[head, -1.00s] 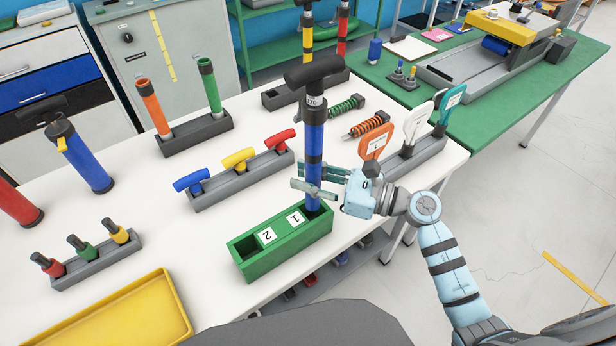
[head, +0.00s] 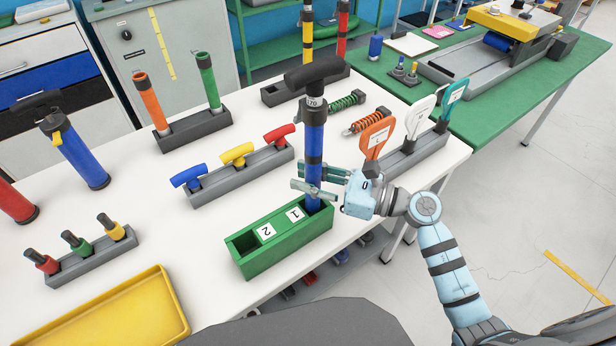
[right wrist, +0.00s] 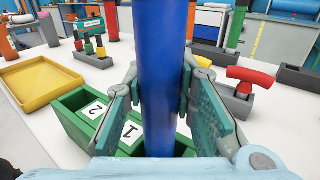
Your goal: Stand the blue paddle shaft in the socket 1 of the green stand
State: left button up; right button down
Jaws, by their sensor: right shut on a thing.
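The blue paddle shaft (head: 314,140), with a black T-shaped grip at its top, stands upright at the right end of the green stand (head: 275,255). Its lower end is inside the socket by the label 1 (head: 295,214). The socket by the label 2 (head: 266,232) is empty. My right gripper (head: 313,188) is shut around the lower part of the shaft, just above the stand. The right wrist view shows the blue shaft (right wrist: 162,80) between both finger pads. How deep the shaft sits is hidden. My left gripper is not in view.
A grey rack with blue, yellow and red T-handles (head: 240,172) stands behind the stand. An orange-handled tool (head: 377,138) stands in a grey rack close to my right gripper. A yellow tray (head: 125,315) lies at front left.

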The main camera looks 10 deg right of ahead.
aim_at(320, 201)
jog(key=shift+f+b, duration=2.9)
jog(key=shift+f, duration=0.1)
jog(key=shift+r+p, duration=3.15)
jog(key=shift+r, duration=0.55)
jog(key=shift+b, duration=0.3)
jog(key=shift+f+b, duration=2.95)
jog(key=shift+f, duration=0.15)
